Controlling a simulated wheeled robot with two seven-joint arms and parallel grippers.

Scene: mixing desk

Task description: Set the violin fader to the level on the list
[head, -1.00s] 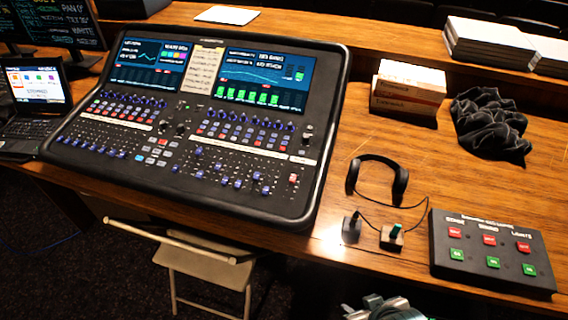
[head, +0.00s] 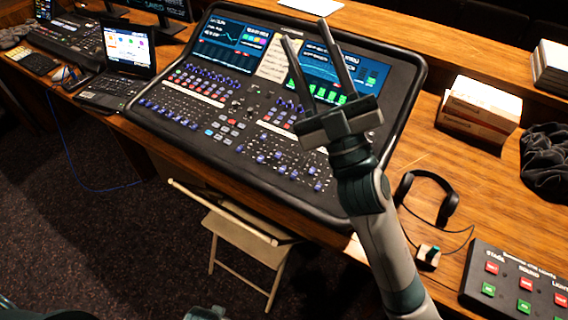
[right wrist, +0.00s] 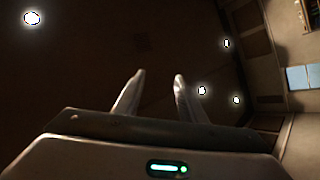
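The mixing desk (head: 346,217) stands on the wooden table, with screens at its back and rows of knobs and buttons. Several blue fader caps (head: 260,158) sit at different heights in its lower right bank. A pale list panel (head: 272,58) lies between the two screens; its writing is too small to read. I cannot tell which fader is the violin's. My right gripper (head: 305,32) is open and empty, points upward, and covers part of the right screen and controls. Its parted fingers also show in the right wrist view (right wrist: 157,85). My left gripper does not show clearly.
A laptop (head: 127,55) stands left of the desk. Headphones (head: 447,208), a switch box (head: 522,284), boxes (head: 479,104) and black cloth (head: 547,160) lie to the right. A folding chair (head: 247,233) stands below the table's front edge.

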